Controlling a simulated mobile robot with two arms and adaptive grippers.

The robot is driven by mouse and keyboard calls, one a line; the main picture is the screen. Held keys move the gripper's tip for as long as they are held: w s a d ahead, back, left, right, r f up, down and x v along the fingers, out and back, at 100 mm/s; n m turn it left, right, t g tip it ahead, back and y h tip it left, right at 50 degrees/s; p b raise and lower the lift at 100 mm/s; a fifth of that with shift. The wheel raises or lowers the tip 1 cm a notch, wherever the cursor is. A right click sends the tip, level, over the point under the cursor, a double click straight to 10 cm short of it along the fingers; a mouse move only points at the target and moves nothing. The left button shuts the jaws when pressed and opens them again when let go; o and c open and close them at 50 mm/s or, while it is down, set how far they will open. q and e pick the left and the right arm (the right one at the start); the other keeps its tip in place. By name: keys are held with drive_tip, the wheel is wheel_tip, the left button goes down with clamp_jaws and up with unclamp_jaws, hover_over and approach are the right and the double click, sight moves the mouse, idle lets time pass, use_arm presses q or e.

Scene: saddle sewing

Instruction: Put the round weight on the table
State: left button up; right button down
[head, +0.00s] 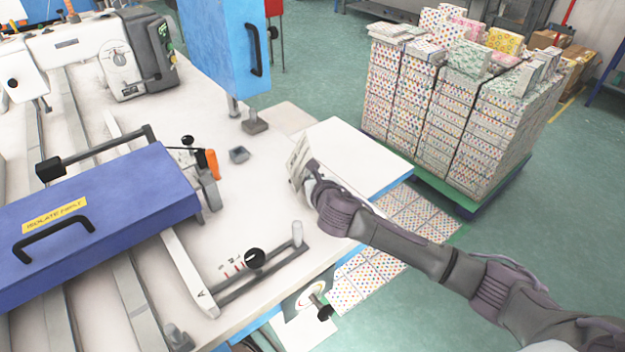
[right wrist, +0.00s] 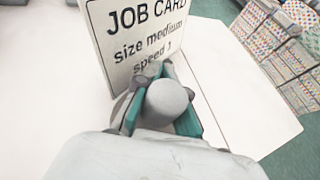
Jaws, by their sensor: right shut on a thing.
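My right gripper (head: 309,184) is over the right part of the white table (head: 262,212). In the right wrist view its teal-padded fingers (right wrist: 160,108) are shut around a grey, round-topped piece (right wrist: 170,101), which I take to be the round weight. The fingers hide its lower part, so I cannot tell whether it touches the table. A white job card (head: 298,160) stands tilted just beyond the fingertips; its print shows in the right wrist view (right wrist: 136,38). I cannot tell whether the fingers touch the card. My left gripper is not in view.
A blue case (head: 110,215) and a sewing machine (head: 120,60) are at left. A blue box (head: 225,45) stands behind. A black knob (head: 254,258) and a small grey tray (head: 239,155) are nearby. A white board (head: 350,158) lies clear at right, before stacked patterned boxes (head: 440,110).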

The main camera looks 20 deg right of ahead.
drive_tip(key=shift+f, duration=0.4)
drive_tip(key=shift+f, duration=0.1)
drive_tip(key=c, duration=1.2)
unclamp_jaws()
drive_tip(key=shift+f, duration=0.1)
drive_tip(key=shift+c, duration=0.2)
drive_tip(key=shift+s, duration=0.2)
drive_tip(key=v, duration=1.1)
drive_tip(key=shift+s+a+r, duration=0.1)
drive_tip(key=shift+s+r, duration=0.2)
drive_tip(key=shift+r, duration=0.05)
